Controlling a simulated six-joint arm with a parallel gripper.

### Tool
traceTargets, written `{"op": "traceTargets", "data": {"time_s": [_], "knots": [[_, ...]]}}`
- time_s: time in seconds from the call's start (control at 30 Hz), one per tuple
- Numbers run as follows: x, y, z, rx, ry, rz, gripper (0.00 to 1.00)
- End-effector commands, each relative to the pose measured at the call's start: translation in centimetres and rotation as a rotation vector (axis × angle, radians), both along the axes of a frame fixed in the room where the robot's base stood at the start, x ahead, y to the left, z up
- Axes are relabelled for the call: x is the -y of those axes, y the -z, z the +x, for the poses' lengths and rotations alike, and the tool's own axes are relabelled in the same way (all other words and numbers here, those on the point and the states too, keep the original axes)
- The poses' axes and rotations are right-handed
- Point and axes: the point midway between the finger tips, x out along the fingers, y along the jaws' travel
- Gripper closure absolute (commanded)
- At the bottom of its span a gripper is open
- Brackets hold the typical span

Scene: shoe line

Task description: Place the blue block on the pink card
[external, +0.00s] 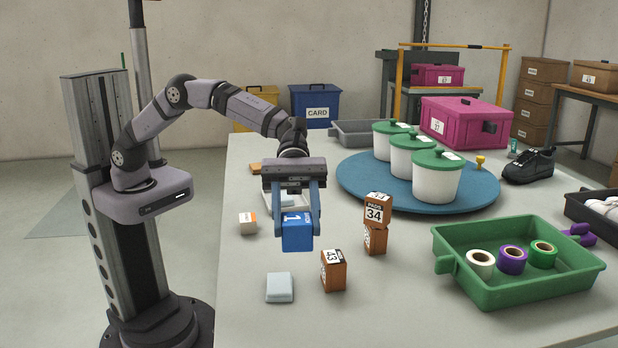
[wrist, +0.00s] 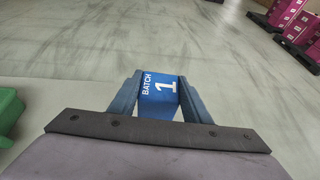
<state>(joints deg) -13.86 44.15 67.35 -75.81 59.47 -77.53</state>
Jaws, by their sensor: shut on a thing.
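The blue block (external: 297,236) has a white label with a 1 and sits between the two blue fingers of my gripper (external: 298,218). In the external view it appears held above the near left part of the table. In the wrist view the blue block (wrist: 158,97) shows between the fingertips of my gripper (wrist: 157,90), with "BATCH 1" readable. No pink card can be made out in either view. A pale grey-blue flat piece (external: 280,287) lies on the table below and left of the block.
Orange-brown numbered blocks stand nearby: one marked 43 (external: 333,270) and a stack topped by 34 (external: 377,208). A small white-and-orange block (external: 247,222) is at left. A green tray (external: 455,270) with tape rolls is right. A blue turntable (external: 360,180) holds white tubs.

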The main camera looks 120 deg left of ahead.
Motion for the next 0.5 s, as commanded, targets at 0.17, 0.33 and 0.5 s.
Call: {"op": "traceTargets", "data": {"time_s": [0.17,0.33,0.5], "knots": [[-7.5,-0.1,-0.4,-0.001,-0.113,0.0,0.82],[-15.7,-0.2,-1.9,0.001,-0.24,-0.001,0.82],[-23.6,-0.2,-4.4,0.001,-0.368,0.0,0.82]]}}
